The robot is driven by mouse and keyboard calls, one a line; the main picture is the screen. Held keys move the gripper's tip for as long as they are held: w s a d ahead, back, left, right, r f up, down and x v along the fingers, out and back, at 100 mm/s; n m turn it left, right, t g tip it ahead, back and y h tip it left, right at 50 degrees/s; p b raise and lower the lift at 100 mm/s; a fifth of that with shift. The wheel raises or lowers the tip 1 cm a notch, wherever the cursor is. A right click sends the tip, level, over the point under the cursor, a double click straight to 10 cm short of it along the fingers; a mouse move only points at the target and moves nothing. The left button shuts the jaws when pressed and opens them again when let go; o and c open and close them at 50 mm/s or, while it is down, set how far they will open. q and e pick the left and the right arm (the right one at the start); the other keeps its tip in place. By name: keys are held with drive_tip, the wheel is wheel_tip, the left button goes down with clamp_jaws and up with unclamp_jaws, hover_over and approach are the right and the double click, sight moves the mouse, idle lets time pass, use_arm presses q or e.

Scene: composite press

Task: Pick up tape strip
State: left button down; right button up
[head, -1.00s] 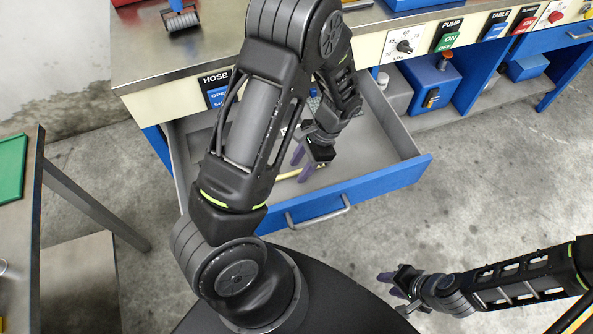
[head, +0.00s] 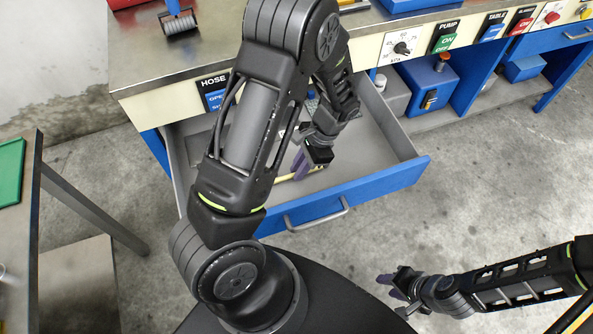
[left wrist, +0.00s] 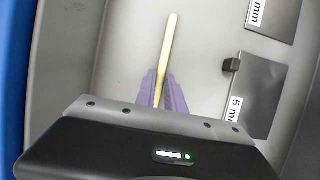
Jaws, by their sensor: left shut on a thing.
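The tape strip (left wrist: 170,45) is a thin pale-yellow strip in the open drawer (head: 390,170). In the left wrist view its near end lies between the purple fingers of my left gripper (left wrist: 160,90), which are shut on it, and the rest points away over the drawer floor. In the head view the left gripper (head: 301,162) is inside the drawer near its front, and a piece of the yellow strip (head: 286,178) shows beside it; the arm hides much of the drawer. My right gripper (head: 386,286) is over the floor, clear of the bench, its fingers apart with nothing between them.
Grey plates (left wrist: 262,95), one marked 5 mm, lie at the right in the left wrist view, with a small black block (left wrist: 231,64) beside one. The blue drawer front (head: 375,192) has a handle (head: 318,216). A roller (head: 180,22) lies on the bench top. Open floor is at the right.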

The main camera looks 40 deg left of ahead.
use_arm(q)
wheel_tip(320, 180, up, 10)
drive_tip(key=p, duration=0.1)
idle(0.4)
idle(1.0)
